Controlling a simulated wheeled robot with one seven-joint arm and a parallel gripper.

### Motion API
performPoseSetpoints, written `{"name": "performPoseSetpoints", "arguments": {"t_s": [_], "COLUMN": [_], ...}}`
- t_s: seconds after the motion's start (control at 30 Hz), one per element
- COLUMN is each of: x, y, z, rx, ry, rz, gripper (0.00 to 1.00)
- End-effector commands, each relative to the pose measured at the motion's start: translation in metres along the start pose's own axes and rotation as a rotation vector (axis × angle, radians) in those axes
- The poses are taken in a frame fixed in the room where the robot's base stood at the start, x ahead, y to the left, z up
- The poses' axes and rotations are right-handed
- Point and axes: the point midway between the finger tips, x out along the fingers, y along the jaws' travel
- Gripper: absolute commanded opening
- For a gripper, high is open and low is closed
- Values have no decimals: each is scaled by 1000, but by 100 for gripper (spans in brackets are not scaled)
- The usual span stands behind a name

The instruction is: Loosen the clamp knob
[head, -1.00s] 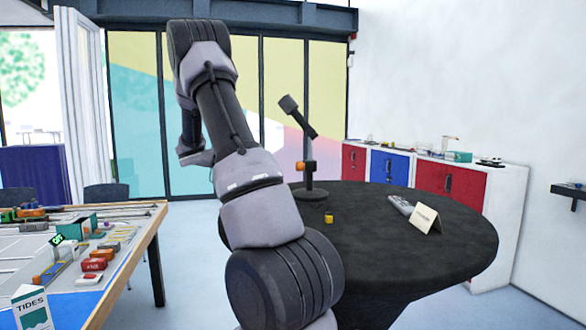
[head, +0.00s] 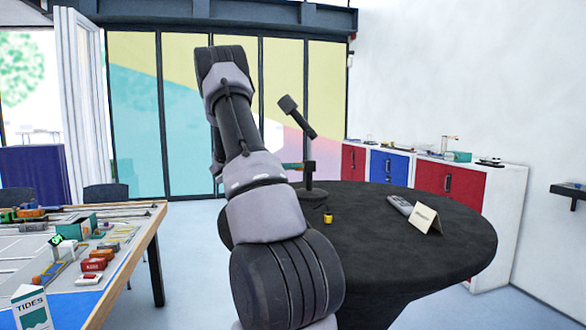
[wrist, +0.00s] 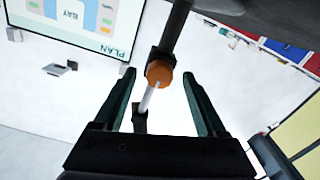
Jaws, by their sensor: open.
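The orange clamp knob (wrist: 160,72) is on the dark post (wrist: 172,30) of a black stand in the wrist view. My gripper (wrist: 159,77) is open, one green finger on each side of the knob, and I see gaps between the fingers and the knob. A pale rod runs from the knob toward the palm. In the head view the stand's upright post (head: 308,155) rises from the round table (head: 400,250), with a tilted arm and dark block (head: 288,104) on top. A green finger (head: 292,165) shows at the post, and the knob is hidden there.
A small yellow object (head: 328,218), a grey handheld device (head: 399,204) and a folded card (head: 425,219) are on the round table. A table with model pieces (head: 100,262) stands at left. Red and blue cabinets (head: 390,168) line the back right.

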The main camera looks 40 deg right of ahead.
Motion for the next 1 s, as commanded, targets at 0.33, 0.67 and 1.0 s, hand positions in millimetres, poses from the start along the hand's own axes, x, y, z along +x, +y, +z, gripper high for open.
{"name": "performPoseSetpoints", "arguments": {"t_s": [0.33,0.67,1.0], "x": [5,5,4], "y": [0,0,0], "z": [0,0,0], "rx": [0,-1,-95], "ry": [0,0,1], "rz": [0,0,-2], "gripper": [74,0,0]}}
